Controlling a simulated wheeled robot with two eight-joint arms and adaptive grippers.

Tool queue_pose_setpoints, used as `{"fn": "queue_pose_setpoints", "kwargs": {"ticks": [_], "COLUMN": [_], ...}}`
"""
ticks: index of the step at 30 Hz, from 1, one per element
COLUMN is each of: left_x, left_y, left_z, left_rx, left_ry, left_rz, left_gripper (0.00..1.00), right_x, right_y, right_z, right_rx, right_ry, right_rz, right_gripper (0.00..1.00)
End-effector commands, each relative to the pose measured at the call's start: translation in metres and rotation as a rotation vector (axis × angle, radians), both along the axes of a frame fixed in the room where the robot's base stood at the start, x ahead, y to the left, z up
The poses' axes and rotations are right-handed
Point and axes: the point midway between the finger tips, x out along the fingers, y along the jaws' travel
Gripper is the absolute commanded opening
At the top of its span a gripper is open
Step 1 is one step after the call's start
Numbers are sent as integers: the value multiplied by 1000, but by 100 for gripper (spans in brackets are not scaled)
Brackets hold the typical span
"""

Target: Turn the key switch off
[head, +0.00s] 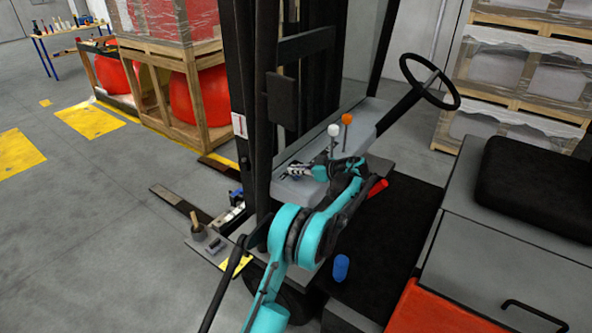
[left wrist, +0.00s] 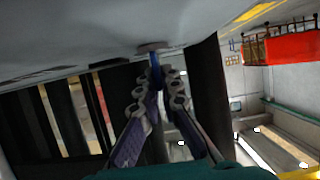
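The key switch (left wrist: 153,47) sits on the underside-looking grey panel at the top of the left wrist view, with a blue key (left wrist: 155,66) standing out from it. My left gripper (left wrist: 157,82) has its two fingertips brought in on either side of the blue key and appears shut on it. In the head view my left gripper (head: 297,170) is at the grey dash panel (head: 304,188) of the forklift, beside the mast. The key is too small to make out there. My right gripper is not in view.
Levers with a white knob (head: 333,131) and an orange knob (head: 347,119) rise close behind my left gripper. The steering wheel (head: 456,98) is farther right. A black seat (head: 535,185) stands at the right. A blue cylinder (head: 341,268) is on the dark footwell floor.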

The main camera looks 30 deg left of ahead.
Motion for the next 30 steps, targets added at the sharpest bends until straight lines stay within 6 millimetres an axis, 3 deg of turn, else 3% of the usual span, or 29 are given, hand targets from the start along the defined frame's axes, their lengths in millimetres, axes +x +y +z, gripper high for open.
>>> {"fn": "queue_pose_setpoints", "kwargs": {"ticks": [9, 10, 12, 23, 30], "left_x": [-1, -1, -1, 0, -2], "left_y": [-1, -1, -1, -5, -45], "left_z": [-3, -3, -2, 1, 17], "left_rx": [-6, -6, -5, -2, -2], "left_ry": [2, 2, 1, 1, 2], "left_rz": [3, 3, 3, 1, -3], "left_gripper": [0, 12, 26, 26, 26], "right_x": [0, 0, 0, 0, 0], "right_y": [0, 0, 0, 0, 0], "right_z": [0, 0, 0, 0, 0], "right_rx": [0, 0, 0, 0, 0], "right_ry": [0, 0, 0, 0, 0], "right_rz": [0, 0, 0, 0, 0], "right_gripper": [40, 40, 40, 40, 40]}}
